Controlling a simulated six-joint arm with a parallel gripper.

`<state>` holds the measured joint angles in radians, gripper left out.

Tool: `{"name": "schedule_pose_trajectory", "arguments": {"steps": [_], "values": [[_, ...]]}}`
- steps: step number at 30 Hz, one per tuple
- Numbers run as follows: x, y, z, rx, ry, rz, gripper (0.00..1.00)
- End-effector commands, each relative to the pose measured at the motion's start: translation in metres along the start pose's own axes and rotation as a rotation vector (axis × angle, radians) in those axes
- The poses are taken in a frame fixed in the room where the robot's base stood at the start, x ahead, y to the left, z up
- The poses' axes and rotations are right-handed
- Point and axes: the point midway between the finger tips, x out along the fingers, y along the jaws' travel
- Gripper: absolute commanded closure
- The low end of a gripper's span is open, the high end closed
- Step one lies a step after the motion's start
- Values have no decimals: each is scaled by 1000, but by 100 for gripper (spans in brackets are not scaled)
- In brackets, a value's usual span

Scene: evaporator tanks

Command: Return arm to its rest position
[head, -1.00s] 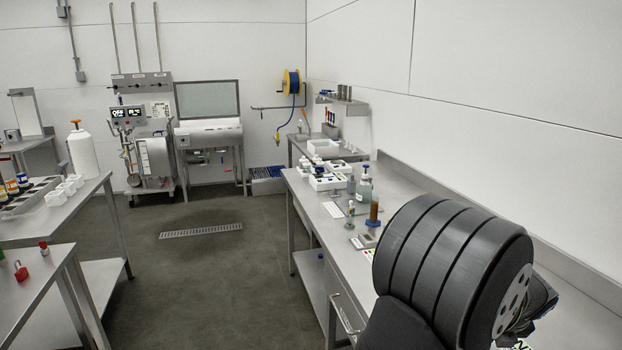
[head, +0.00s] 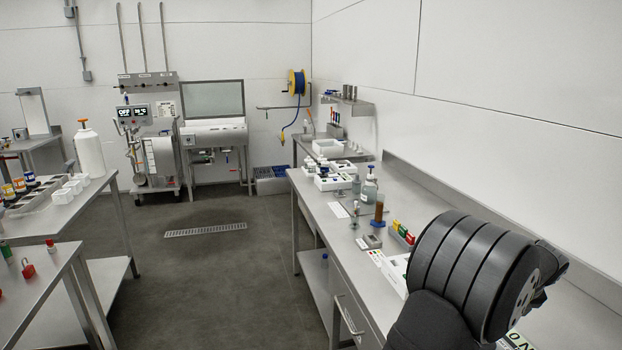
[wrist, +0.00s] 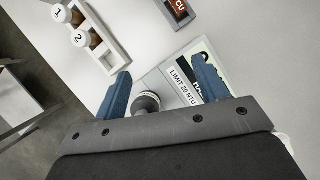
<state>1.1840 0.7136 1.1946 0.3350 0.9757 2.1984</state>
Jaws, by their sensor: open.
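My gripper (wrist: 165,95) shows in the wrist view with its two blue fingers spread apart and nothing held between them. Below and beyond the fingers is a device with a label reading "LIMIT 20 NTU" (wrist: 184,84). A dark round knob or cap (wrist: 146,103) shows near the left finger; I cannot tell whether the finger touches it. In the head view my dark arm fills the lower right above the right bench (head: 336,208), and the gripper's fingers are hidden there.
A white rack (wrist: 112,52) with vials numbered 1 and 2 lies near the left finger. Bottles (head: 369,188), a brown cylinder (head: 379,209) and coloured blocks (head: 402,232) stand on the right bench. The left tables (head: 88,200) hold containers. The floor between is clear.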

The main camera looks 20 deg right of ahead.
Motion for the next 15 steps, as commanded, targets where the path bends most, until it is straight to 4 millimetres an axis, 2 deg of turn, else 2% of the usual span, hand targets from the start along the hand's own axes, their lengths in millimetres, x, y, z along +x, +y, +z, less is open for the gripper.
{"name": "schedule_pose_trajectory", "arguments": {"steps": [2, 6, 15], "values": [[7, -6, 7, 0, 1, 1, 34], [24, 4, 17, -1, 2, 2, 34], [36, 10, 25, 0, 1, 0, 34]]}}
